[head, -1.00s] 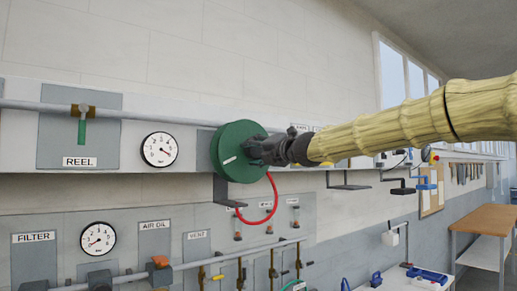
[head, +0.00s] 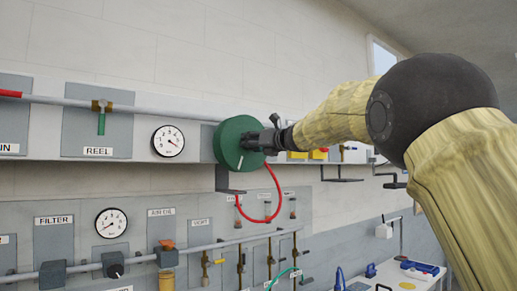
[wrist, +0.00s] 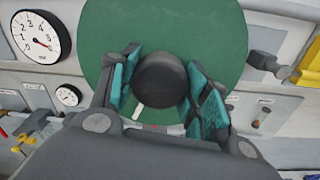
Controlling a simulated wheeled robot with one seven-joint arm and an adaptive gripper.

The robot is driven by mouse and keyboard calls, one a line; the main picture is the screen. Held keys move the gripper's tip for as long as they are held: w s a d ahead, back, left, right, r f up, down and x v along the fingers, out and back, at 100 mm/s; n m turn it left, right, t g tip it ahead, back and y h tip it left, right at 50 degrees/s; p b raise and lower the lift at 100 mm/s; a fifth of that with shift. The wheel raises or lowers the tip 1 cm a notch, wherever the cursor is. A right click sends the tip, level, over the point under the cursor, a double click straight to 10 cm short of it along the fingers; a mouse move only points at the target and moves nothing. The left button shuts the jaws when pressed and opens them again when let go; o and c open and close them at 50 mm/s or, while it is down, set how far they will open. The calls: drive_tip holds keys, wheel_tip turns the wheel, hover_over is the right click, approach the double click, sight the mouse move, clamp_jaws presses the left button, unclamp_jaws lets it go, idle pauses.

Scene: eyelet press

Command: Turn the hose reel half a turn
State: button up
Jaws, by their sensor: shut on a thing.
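The hose reel (head: 230,148) is a green disc on the wall rail, with a red hose (head: 275,190) looping down below it. A white mark (head: 240,163) on its face points downward. In the wrist view the reel (wrist: 225,35) fills the top middle, with a dark round knob (wrist: 160,82) at its centre and the white mark (wrist: 138,114) below the knob. My gripper (head: 254,141) is at the reel's face; in the wrist view its teal-padded fingers (wrist: 160,90) are shut on the knob, one on each side.
A gauge (head: 168,141) and a REEL panel with a green lever (head: 101,123) are left of the reel. A bracket (head: 226,182) is just below it. Pipes and valves (head: 240,262) line the lower wall. A bench with tools (head: 405,280) stands at lower right.

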drive_tip(key=shift+a+f+n+b, duration=0.15)
drive_tip(key=shift+a+n+b, duration=0.05)
drive_tip(key=shift+n+b, duration=0.75)
drive_tip(key=shift+n, duration=0.05)
drive_tip(key=shift+d, duration=0.2)
drive_tip(key=o, duration=1.5)
drive_tip(key=shift+c, duration=0.2)
drive_tip(key=v, duration=1.2)
drive_tip(key=shift+w+d, duration=0.1)
drive_tip(key=shift+w, duration=0.05)
